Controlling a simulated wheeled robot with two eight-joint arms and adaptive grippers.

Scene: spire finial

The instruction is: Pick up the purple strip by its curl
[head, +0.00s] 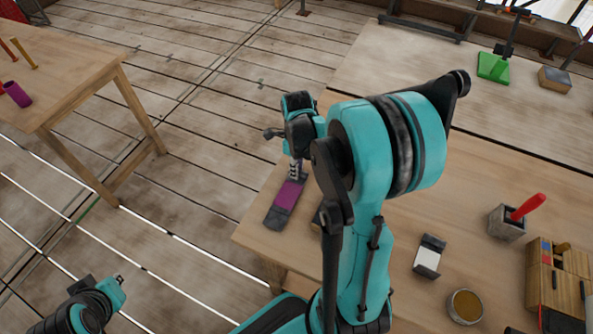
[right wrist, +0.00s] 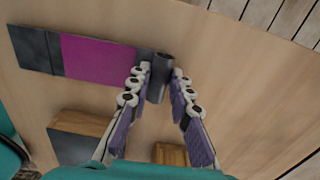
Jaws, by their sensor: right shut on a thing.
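The purple strip (head: 287,196) lies near the left edge of the wooden table, with dark grey ends. In the right wrist view the strip (right wrist: 98,58) has an upright dark grey curl (right wrist: 160,75) at its right end. My right gripper (head: 296,170) is over the strip's far end; in the right wrist view its two fingers (right wrist: 162,82) are closed on both sides of the curl. The strip looks flat on the table. My left gripper (head: 119,281) is low at the left, away from the table; its finger gap is too small to judge.
A dark-and-white block (head: 428,256), a round brown-filled dish (head: 465,306), a grey holder with a red handle (head: 508,222) and a wooden box (head: 557,285) stand on the right. Wooden blocks (right wrist: 80,137) lie beside the strip. A side table (head: 75,60) stands left.

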